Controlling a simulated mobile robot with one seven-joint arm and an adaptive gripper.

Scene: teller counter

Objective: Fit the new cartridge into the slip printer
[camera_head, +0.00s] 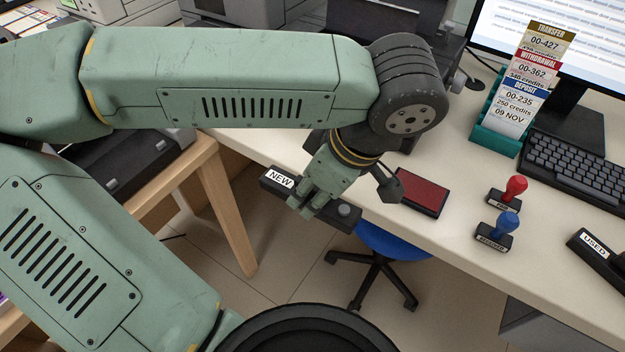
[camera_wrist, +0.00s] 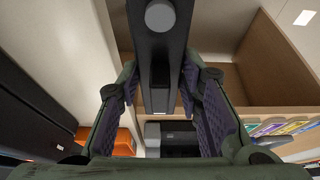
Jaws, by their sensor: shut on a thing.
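The new cartridge (camera_head: 338,211) is a long black bar with a white "NEW" label and a grey round knob near its right end. My gripper (camera_head: 312,200) is shut on its middle and holds it in the air beside the counter's front edge. In the wrist view the cartridge (camera_wrist: 158,55) runs between my two fingers (camera_wrist: 160,78). The used cartridge (camera_head: 598,258), labelled "USED", lies at the counter's right edge, partly out of frame. A dark machine (camera_head: 425,25) stands behind my arm at the back, largely hidden; I cannot tell whether it is the slip printer.
On the counter (camera_head: 455,222) are a red ink pad (camera_head: 421,192), a red stamp (camera_head: 508,193), a blue stamp (camera_head: 497,231), a teal slip rack (camera_head: 496,136) and a keyboard (camera_head: 580,165). A blue chair (camera_head: 392,243) stands below. A wooden table (camera_head: 213,185) is at left.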

